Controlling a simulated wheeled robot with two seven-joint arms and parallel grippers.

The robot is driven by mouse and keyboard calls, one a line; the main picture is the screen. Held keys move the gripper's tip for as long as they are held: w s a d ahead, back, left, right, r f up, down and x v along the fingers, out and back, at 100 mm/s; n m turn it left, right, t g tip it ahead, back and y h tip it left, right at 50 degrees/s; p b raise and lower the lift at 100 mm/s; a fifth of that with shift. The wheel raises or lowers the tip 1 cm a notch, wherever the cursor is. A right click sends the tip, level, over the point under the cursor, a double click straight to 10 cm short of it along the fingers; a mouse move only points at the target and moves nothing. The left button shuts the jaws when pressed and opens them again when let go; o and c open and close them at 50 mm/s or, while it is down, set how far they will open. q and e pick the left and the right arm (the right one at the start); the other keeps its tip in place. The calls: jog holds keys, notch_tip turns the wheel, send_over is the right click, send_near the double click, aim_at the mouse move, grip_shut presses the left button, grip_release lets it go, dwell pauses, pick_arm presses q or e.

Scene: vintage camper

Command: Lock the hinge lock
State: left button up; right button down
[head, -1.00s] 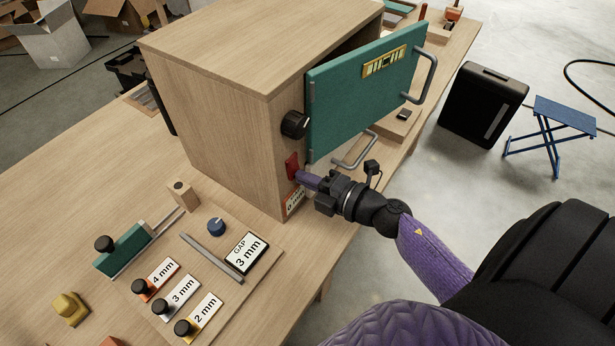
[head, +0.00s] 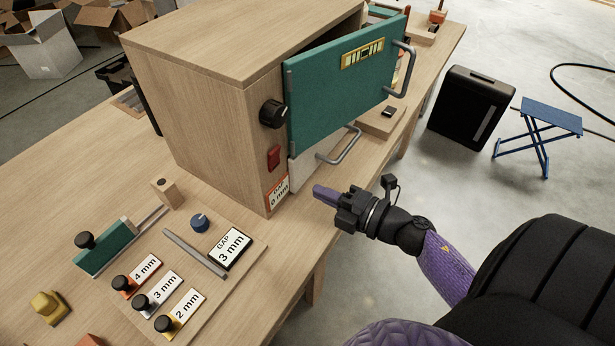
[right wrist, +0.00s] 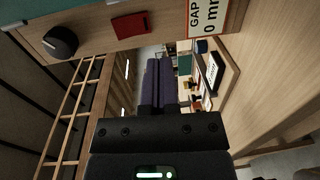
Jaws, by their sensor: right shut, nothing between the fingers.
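A wooden cabinet (head: 190,110) stands on the bench with its green door (head: 340,90) swung open. On its front frame are a black knob (head: 273,113) and, below it, a small red piece (head: 274,158); I cannot tell for certain which one is the hinge lock. The knob (right wrist: 61,42) and red piece (right wrist: 131,25) also show in the right wrist view. My right gripper (head: 322,193), with purple fingers, is shut and empty, to the right of and below the red piece, clear of the cabinet. The fingers (right wrist: 158,80) show shut in the right wrist view. My left gripper is out of view.
A "0 mm" gap label (head: 278,192) is under the red piece. A grey handle (head: 340,147) sticks out below the door. A board with a "3 mm" gap display (head: 231,249) and several black-knobbed tags lies at front left. A black case (head: 470,107) and blue stool (head: 540,125) stand right.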

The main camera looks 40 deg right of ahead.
jog(key=v, duration=0.2)
jog(key=f+v, duration=0.1)
jog(key=v, duration=0.2)
jog(key=shift+s+d+b, duration=0.15)
jog(key=shift+s+b, duration=0.15)
jog(key=shift+s, duration=0.05)
